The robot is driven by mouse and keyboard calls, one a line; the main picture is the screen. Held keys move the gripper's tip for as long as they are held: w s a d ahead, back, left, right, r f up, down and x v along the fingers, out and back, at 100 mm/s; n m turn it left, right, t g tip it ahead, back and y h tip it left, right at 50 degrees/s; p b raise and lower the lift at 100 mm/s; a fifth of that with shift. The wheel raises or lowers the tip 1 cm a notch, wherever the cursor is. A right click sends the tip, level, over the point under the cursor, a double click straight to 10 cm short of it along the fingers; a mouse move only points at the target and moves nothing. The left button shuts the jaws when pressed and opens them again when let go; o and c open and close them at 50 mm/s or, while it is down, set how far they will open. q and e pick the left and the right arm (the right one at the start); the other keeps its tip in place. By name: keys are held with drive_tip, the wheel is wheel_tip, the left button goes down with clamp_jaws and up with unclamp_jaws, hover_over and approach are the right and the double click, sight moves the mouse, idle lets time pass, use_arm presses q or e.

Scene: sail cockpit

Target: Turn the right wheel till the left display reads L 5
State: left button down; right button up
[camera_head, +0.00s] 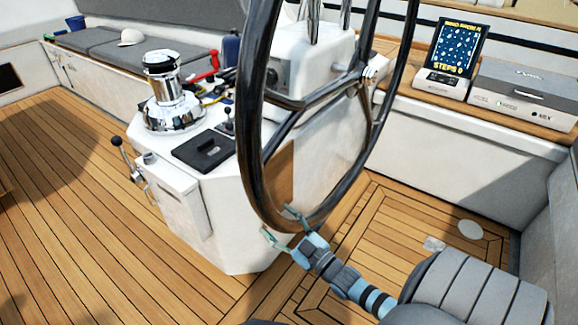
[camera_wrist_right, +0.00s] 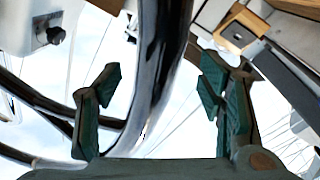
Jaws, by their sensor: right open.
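The wheel (camera_head: 256,130) is a large dark glossy ring with dark spokes, standing upright in the middle of the head view. My right gripper (camera_head: 281,224) is at the bottom of its rim, with one teal finger to each side. In the right wrist view my right gripper (camera_wrist_right: 160,100) is open, and the black rim (camera_wrist_right: 158,75) passes between its fingers, with gaps to both. No display with an L reading shows. A screen (camera_head: 458,52) at the back right reads "STEPS 0". My left gripper is not in view.
A white pedestal (camera_head: 240,225) stands behind the wheel, with a chrome winch (camera_head: 170,95), a black lever and small tools on top. A grey box (camera_head: 525,95) sits on the right ledge. The teak floor (camera_head: 80,200) at left is mostly clear.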

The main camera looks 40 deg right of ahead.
drive_tip(key=s, duration=0.5)
drive_tip(key=shift+s+d+f, duration=0.15)
drive_tip(key=shift+s+f, duration=0.1)
drive_tip(key=shift+f, duration=0.1)
